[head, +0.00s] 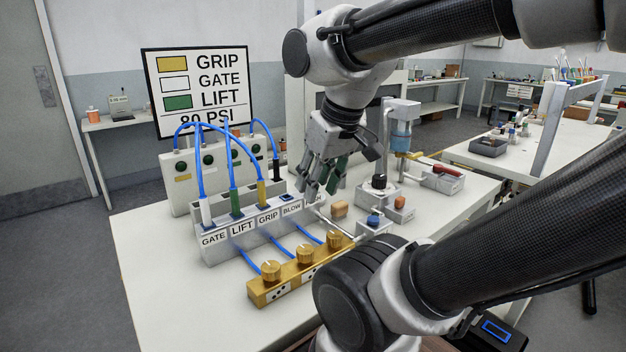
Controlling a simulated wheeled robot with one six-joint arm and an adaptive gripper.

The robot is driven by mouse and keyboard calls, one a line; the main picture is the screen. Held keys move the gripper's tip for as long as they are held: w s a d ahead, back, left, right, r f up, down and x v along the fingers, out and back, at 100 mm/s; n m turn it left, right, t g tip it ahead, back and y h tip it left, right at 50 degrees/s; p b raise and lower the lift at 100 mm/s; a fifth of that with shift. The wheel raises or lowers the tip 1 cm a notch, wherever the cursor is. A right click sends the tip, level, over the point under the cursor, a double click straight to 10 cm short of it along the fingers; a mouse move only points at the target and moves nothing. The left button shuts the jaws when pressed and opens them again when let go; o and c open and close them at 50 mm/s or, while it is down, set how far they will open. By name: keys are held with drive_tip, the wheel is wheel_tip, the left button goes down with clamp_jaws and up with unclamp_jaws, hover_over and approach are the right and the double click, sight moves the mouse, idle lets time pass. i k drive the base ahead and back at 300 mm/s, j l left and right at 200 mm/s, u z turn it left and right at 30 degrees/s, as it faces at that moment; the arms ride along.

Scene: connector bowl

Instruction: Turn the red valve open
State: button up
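My gripper (324,187) hangs down in the middle of the view, over the right end of the labelled port block and well left of the lever. Its grey and dark green finger parts overlap, so how far they are apart is unclear. I see nothing clearly held.
The port block (213,249) carries blue hoses in white, green and yellow plugs. A brass manifold (254,293) with three knobs stands in front. A clear-bowled filter unit (401,131) and small regulators (378,191) stand between my gripper and the lever. A sign (199,62) stands behind.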

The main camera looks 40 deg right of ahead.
sight(438, 167)
drive_tip(key=k+l+z, duration=0.15)
drive_tip(key=z, duration=0.25)
drive_tip(key=k+l+z, duration=0.1)
drive_tip(key=z, duration=0.25)
drive_tip(key=l+z, duration=0.4)
drive_tip(key=k+l+z, duration=0.1)
drive_tip(key=z, duration=0.25)
drive_tip(key=i+l+u, duration=0.8)
drive_tip(key=l, duration=0.25)
drive_tip(key=k+j, duration=0.05)
